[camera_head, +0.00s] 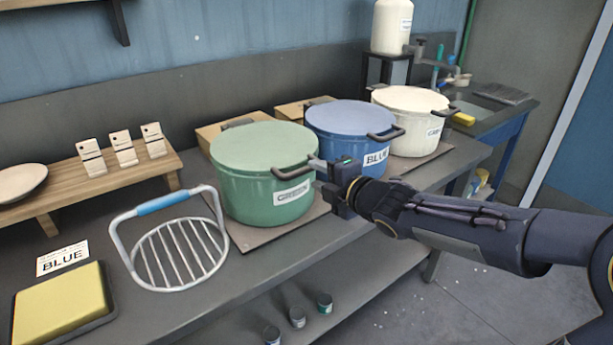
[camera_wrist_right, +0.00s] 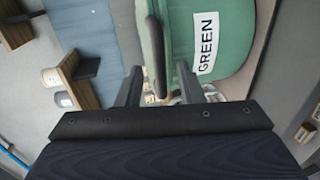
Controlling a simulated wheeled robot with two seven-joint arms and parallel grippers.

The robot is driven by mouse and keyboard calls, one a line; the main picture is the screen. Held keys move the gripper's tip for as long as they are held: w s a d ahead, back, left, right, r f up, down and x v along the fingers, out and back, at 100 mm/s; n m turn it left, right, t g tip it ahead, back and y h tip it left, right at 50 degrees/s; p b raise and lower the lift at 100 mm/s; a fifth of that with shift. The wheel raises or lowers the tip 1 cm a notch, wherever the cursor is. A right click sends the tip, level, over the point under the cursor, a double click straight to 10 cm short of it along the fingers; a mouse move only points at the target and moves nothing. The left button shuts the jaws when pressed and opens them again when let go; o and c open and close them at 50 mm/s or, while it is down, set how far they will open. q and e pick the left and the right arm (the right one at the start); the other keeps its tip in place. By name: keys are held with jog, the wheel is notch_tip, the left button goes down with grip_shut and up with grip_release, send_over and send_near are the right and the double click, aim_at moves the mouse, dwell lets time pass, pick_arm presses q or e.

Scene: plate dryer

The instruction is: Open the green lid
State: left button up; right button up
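The green pot (camera_head: 258,197) stands on the table with its green lid (camera_head: 262,147) down on it. The lid's dark handle (camera_head: 290,173) sticks out at the front right, above a label reading GREEN (camera_head: 293,194). My right gripper (camera_head: 318,167) reaches in from the right at this handle. In the right wrist view the two fingers (camera_wrist_right: 160,86) are apart, with the handle (camera_wrist_right: 152,45) between them and gaps showing beside it. The green pot wall (camera_wrist_right: 235,30) lies just beyond. My left gripper is not in view.
A blue pot (camera_head: 350,133) and a cream pot (camera_head: 408,127) stand close behind to the right. A wire rack (camera_head: 180,252) with a blue grip is left of the green pot. A yellow sponge pad (camera_head: 62,302) lies at the front left.

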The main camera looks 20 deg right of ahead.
aim_at(308, 171)
jog(key=b+x, duration=0.1)
jog(key=x, duration=0.4)
jog(key=shift+w, duration=0.2)
grip_shut()
jog(key=shift+s, duration=0.1)
